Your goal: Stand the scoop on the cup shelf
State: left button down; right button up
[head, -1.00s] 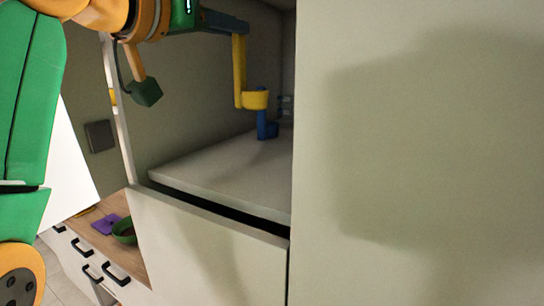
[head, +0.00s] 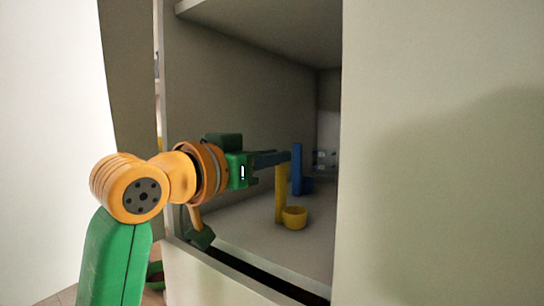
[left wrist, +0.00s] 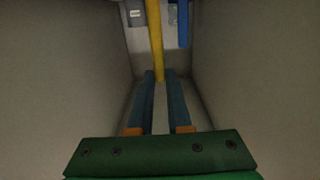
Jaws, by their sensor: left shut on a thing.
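A yellow scoop (head: 281,193) hangs upright inside the cupboard, its round bowl (head: 295,218) at the bottom, close over or on the pale shelf (head: 255,232); I cannot tell whether it touches. My left gripper (head: 285,157) reaches in from the left and is shut on the top of the yellow handle. In the left wrist view the yellow handle (left wrist: 155,38) runs away from between the fingertips (left wrist: 159,74). A blue scoop (head: 297,170) stands upright just behind and right of the yellow one; its handle (left wrist: 183,22) also shows in the wrist view. My right gripper is out of view.
The cupboard's side wall (head: 235,110) and an upper board (head: 270,25) enclose the space. A large pale panel (head: 440,150) closes off the right side. Small grey fittings (head: 323,160) sit on the back wall. Shelf left of the scoops is bare.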

pick_arm(q)
jog(key=shift+s+a+f, duration=0.1)
jog(key=shift+f, duration=0.1)
jog(key=c, duration=0.9)
grip_release()
jog(key=shift+r, duration=0.15)
jog(key=shift+o, duration=0.2)
jog(key=b+v, duration=0.6)
jog(key=v, duration=0.6)
jog(key=shift+r, duration=0.15)
